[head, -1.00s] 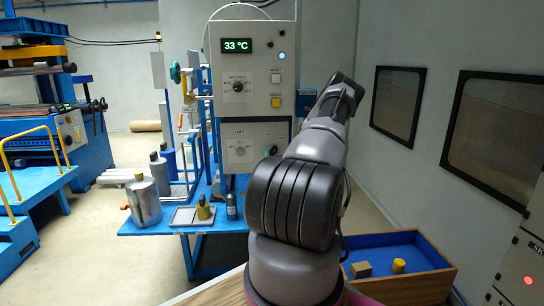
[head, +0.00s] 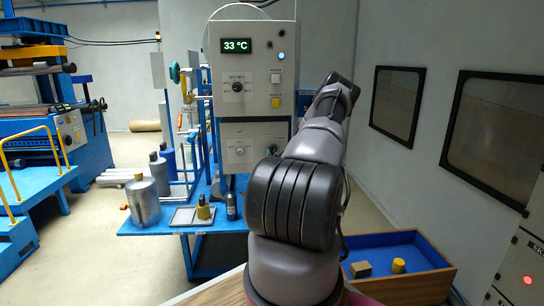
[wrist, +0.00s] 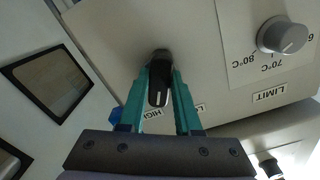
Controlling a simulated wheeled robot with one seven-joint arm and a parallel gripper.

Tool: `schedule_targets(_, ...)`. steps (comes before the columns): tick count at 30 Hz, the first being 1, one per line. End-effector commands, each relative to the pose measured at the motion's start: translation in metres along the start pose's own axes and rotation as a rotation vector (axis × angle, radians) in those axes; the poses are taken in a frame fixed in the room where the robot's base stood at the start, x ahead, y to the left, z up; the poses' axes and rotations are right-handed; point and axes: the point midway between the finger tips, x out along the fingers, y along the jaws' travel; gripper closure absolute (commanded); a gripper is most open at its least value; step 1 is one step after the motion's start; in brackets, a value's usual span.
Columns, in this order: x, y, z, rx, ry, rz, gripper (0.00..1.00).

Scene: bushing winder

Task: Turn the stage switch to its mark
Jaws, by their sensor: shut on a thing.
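The stage switch (wrist: 159,80) is a black knob with a white line on its end, on the pale panel in the wrist view. My gripper (wrist: 160,88) has its two teal fingers on either side of the knob and is shut on it. The white line lies on the knob end nearer the label that reads HIGH (wrist: 153,112). Part of another label, starting with L, shows to its right. The fingers partly cover the labels, and I cannot tell the exact mark.
The silver LIMIT knob (wrist: 284,34) is on the same panel, beside the switch. The upper box (head: 252,65) has a 33 °C display, a dark dial and buttons. A blue table (head: 160,229) holds a metal can and bottles. A blue-lined tray (head: 405,249) lies right of my arm.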

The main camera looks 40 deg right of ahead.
Motion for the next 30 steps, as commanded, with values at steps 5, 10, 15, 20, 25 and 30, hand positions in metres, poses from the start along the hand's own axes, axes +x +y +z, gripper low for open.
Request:
schedule_targets(5, -0.0002, -0.0002, 0.0005, -0.084, -0.002, -0.001, 1.00)
schedule_targets(10, -0.0002, -0.0002, 0.0004, -0.216, -0.001, -0.001, 1.00)
schedule_targets(15, -0.0001, 0.0001, 0.0002, -0.376, -0.001, -0.001, 1.00)
schedule_targets(20, -0.0002, 0.0007, -0.0001, -0.528, -0.001, -0.001, 1.00)
schedule_targets(25, -0.0003, 0.0011, 0.0000, -0.682, -0.001, -0.001, 1.00)
schedule_targets(30, -0.0003, 0.0015, -0.0002, -0.816, -0.001, -0.001, 1.00)
